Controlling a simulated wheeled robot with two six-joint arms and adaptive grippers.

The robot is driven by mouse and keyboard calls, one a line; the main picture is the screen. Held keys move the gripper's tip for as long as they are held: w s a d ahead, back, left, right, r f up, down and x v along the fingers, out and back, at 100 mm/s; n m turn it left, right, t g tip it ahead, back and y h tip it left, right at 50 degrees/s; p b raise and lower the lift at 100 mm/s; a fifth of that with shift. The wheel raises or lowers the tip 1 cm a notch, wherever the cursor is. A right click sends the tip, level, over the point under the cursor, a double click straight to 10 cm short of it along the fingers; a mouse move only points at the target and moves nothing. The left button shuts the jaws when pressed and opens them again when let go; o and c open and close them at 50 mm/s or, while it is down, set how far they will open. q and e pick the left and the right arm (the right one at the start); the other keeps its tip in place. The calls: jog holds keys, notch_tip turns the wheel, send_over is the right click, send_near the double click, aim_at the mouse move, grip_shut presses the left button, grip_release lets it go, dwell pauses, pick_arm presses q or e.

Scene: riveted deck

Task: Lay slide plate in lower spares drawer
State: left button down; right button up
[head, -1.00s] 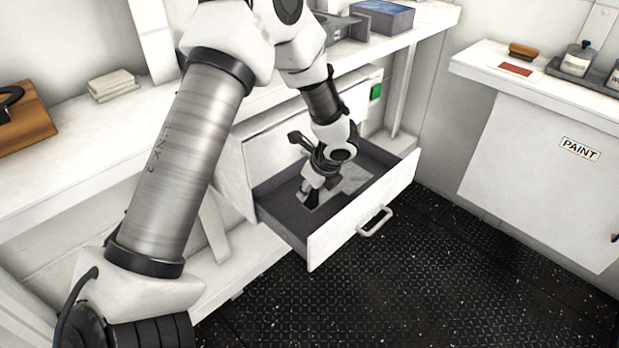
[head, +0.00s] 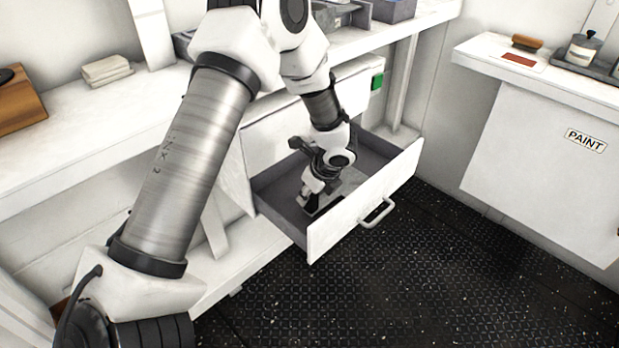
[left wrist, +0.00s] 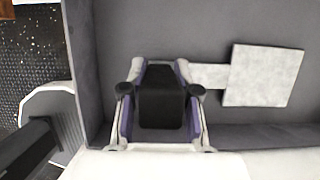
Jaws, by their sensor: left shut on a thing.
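The lower spares drawer (head: 345,216) is pulled open below the bench, with a dark grey inside and a white front. My left gripper (head: 308,204) reaches down into it, close behind the drawer front. In the left wrist view the slide plate (left wrist: 262,75) is a pale, mottled square with a narrower neck that runs left to my gripper (left wrist: 160,115). The gripper is shut on that neck end, which the fingers hide. The plate looks flat and low in the drawer (left wrist: 165,35); I cannot tell whether it touches the floor. My right gripper is out of view.
The white bench (head: 90,150) runs above and left of the drawer, with pale stacked blocks (head: 107,70) on it. A green square (head: 376,81) marks the cabinet. A white counter with a PAINT label (head: 586,141) stands right. The dark deck (head: 430,270) between is clear.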

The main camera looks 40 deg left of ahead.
pick_arm(q)
jog(key=shift+f, duration=0.45)
jog(key=c, duration=0.8)
grip_release()
jog(key=shift+o, duration=0.2)
jog(key=v, duration=1.2)
